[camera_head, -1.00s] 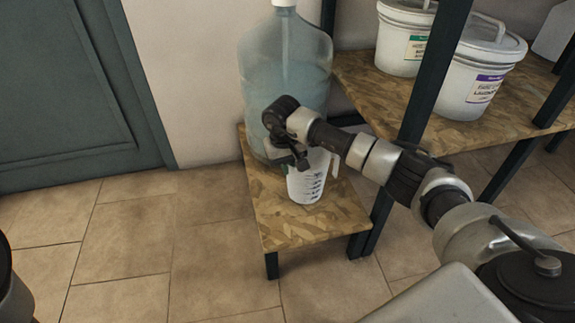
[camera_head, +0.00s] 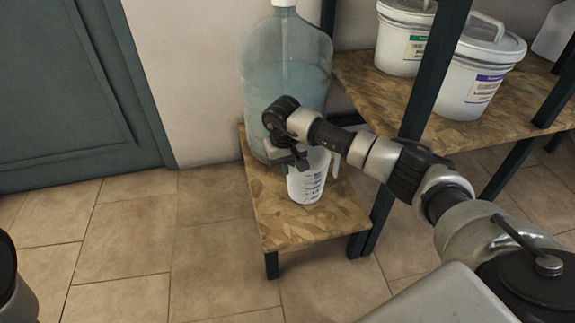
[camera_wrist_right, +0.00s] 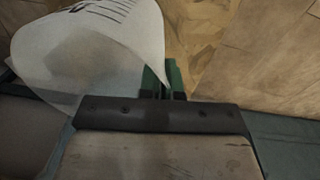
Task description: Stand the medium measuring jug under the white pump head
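The measuring jug (camera_head: 305,186) is white with dark scale marks and has its handle on the right. It looks upright on the low wooden stand, just in front of the large bluish bottle (camera_head: 287,75). The white pump head (camera_head: 284,3) on the bottle is cut off by the top edge. My left gripper is not in view.
The low wooden stand (camera_head: 280,228) has bare board in front of the jug. To the right, a shelf (camera_head: 390,98) with dark posts holds white lidded tubs (camera_head: 470,80). A dark door (camera_head: 70,90) is at the left; the tiled floor there is clear.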

